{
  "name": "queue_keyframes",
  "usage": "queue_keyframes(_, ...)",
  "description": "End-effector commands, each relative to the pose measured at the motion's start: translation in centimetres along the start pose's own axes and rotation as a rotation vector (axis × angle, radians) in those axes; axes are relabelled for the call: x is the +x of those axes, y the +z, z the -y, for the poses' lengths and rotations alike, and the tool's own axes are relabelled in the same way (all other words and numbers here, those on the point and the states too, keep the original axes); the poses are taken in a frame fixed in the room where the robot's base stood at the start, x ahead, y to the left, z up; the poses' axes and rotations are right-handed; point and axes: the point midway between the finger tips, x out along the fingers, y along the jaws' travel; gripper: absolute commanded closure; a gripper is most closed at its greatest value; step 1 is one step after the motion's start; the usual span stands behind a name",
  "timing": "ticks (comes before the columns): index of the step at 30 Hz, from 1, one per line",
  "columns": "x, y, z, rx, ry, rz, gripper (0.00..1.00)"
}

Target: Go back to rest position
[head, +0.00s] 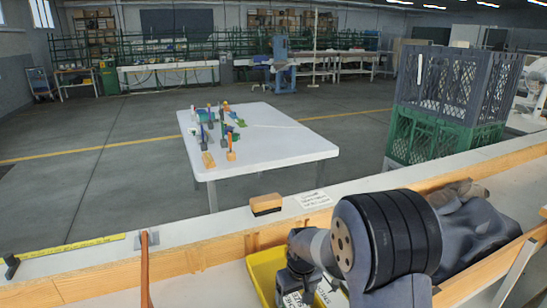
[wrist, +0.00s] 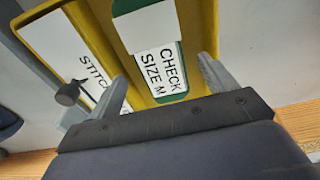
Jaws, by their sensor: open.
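My gripper (wrist: 160,82) is open in the wrist view, its two grey fingers spread apart with nothing held between them. It points at a yellow tray (wrist: 199,28), which holds a green-edged card (wrist: 163,68) reading "CHECK SIZE M". A white card (wrist: 62,48) reading "STITCH" lies left of it, partly behind the left finger. In the head view my arm reaches down over the yellow tray (head: 262,268) on the bench. The fingertips cannot be made out there, and my arm hides much of the tray.
A wood-backed block (head: 266,204) and a printed sheet (head: 313,199) lie on the ledge. A yellow ruler (head: 75,247) lies left. Dark cloth (head: 482,228) lies right of my arm. Stacked crates (head: 448,115) stand beyond. A white table (head: 262,150) bears several small items; open floor surrounds it.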

Motion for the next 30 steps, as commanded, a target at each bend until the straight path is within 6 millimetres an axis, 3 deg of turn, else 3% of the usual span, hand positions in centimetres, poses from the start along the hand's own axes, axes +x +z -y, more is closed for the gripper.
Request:
queue_keyframes(8,5.9,0.1,0.1,0.0,-0.001,0.004,0.2)
queue_keyframes(24,-5.0,-1.3,0.0,-0.001,0.001,-0.006,0.2)
queue_keyframes(30,-4.1,-4.4,0.0,0.0,0.0,-0.001,0.2)
